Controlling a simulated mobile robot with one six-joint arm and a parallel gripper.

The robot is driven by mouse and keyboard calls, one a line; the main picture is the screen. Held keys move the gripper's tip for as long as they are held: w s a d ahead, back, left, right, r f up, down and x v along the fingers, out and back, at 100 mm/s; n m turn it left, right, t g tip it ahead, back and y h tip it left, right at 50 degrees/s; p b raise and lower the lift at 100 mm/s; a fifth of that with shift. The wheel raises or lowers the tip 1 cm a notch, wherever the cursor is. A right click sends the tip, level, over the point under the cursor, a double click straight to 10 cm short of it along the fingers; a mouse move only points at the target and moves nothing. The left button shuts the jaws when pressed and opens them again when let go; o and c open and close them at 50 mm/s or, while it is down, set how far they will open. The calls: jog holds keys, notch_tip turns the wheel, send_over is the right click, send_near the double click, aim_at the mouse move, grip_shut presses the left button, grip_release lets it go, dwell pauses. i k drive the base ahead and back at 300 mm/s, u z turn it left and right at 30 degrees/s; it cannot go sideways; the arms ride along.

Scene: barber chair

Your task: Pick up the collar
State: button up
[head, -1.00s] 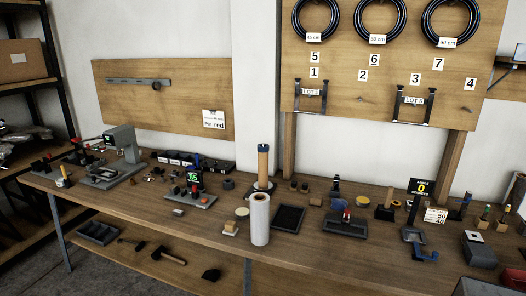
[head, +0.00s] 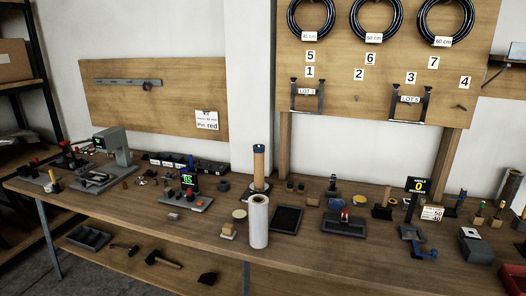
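I cannot say for certain which thing is the collar. Several small dark round parts could be it: a dark ring-like piece (head: 223,186) on the bench left of centre, and a dark blue band on top of the tan upright cylinder (head: 259,160) near the bench's middle. Two more small dark round parts (head: 295,187) stand right of that cylinder. All are small at this distance. My gripper is not in view.
The long wooden workbench (head: 150,215) is crowded. A white roll (head: 258,222) stands near its front edge, beside a black tray (head: 287,219). A grey machine (head: 112,150) stands at left, a blue-and-grey fixture (head: 412,235) at right. A lower shelf holds hammers.

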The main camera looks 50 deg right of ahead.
aim_at(255, 150)
jog(key=z, duration=0.1)
jog(key=i, duration=1)
jog(key=u, duration=0.05)
